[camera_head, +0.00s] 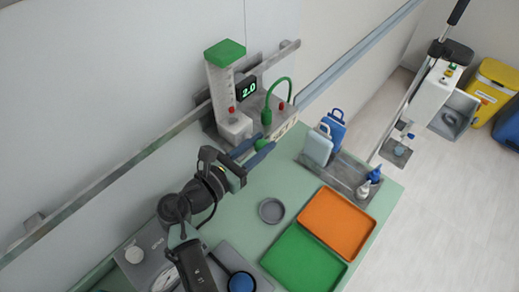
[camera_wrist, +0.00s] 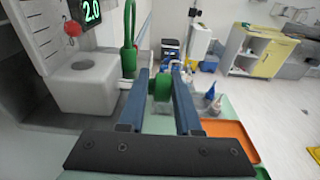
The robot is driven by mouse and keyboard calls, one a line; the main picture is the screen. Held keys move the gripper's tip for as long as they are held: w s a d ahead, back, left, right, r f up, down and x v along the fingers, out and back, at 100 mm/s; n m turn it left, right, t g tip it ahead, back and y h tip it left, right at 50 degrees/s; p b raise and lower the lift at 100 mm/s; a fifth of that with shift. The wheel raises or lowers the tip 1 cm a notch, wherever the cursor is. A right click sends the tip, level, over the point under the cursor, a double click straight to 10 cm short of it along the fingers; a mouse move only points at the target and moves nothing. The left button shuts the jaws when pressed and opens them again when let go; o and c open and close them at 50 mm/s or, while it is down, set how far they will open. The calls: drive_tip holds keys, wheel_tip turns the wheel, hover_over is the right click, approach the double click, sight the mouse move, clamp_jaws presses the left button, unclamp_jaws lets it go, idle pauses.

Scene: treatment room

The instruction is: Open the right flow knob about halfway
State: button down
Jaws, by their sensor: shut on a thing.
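The flow unit on the wall has a clear tube with a green cap (camera_head: 224,54) and a display (camera_head: 248,89) reading 2.0, which also shows in the wrist view (camera_wrist: 86,10). A green knob (camera_head: 261,145) sits low on the unit's front. My gripper (camera_head: 265,141) reaches it from the front left. In the wrist view the green knob (camera_wrist: 162,88) lies between the two blue fingers of my gripper (camera_wrist: 160,73), which is shut on it. The fingers partly hide the knob, and I cannot tell how far it is turned.
A green hose (camera_head: 289,87) loops above the knob, with its green connector (camera_wrist: 128,64) close left of the fingers. Light blue and dark blue containers (camera_head: 317,148) stand to the right. Orange (camera_head: 335,222) and green (camera_head: 303,258) trays and a grey dish (camera_head: 271,211) lie on the counter.

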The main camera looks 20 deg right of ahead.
drive_tip(key=shift+s+d+f+t+h+b, duration=0.1)
drive_tip(key=shift+f+t+h+b, duration=0.2)
drive_tip(key=shift+h+b, duration=0.45)
drive_tip(key=shift+s+d+f+t+h+b, duration=0.15)
drive_tip(key=shift+t+h+b, duration=0.2)
drive_tip(key=shift+b, duration=0.65)
drive_tip(key=shift+a+r+b, duration=0.1)
drive_tip(key=shift+b, duration=0.3)
drive_tip(key=shift+r, duration=0.1)
drive_tip(key=c, duration=0.8)
unclamp_jaws()
drive_tip(key=shift+c, duration=0.2)
drive_tip(key=shift+o, duration=0.6)
drive_tip(key=shift+r+h, duration=0.15)
drive_tip(key=shift+h, duration=0.15)
drive_tip(key=shift+a, duration=0.15)
drive_tip(key=shift+s+a, duration=0.1)
drive_tip(key=shift+a, duration=0.2)
drive_tip(key=b+v, duration=0.3)
drive_tip(key=v, duration=0.9)
drive_tip(key=shift+s, duration=0.3)
